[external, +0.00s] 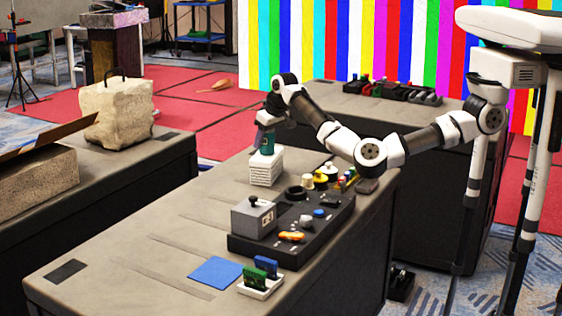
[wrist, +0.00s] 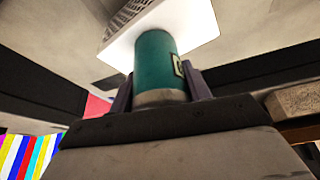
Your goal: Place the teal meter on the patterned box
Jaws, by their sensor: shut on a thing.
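The teal meter (wrist: 155,60) is a short teal cylinder with a pale end and a small dark-edged label. My gripper (wrist: 160,88) is shut on it, with one grey finger on each side. In the external view my gripper (external: 267,122) points down and the teal meter (external: 267,141) hangs below it, roughly upright. The patterned box (external: 266,170) is white with ridged sides and stands on the long table directly under the meter. In the wrist view its white top (wrist: 195,22) is right at the meter's far end. I cannot tell whether they touch.
A black control panel (external: 240,247) with a grey box (external: 253,218) and several knobs stands nearer on the table. Small coloured items (external: 327,176) sit right of the patterned box. A blue square (external: 215,272) and a white holder (external: 260,287) lie at the front. The table's left part is clear.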

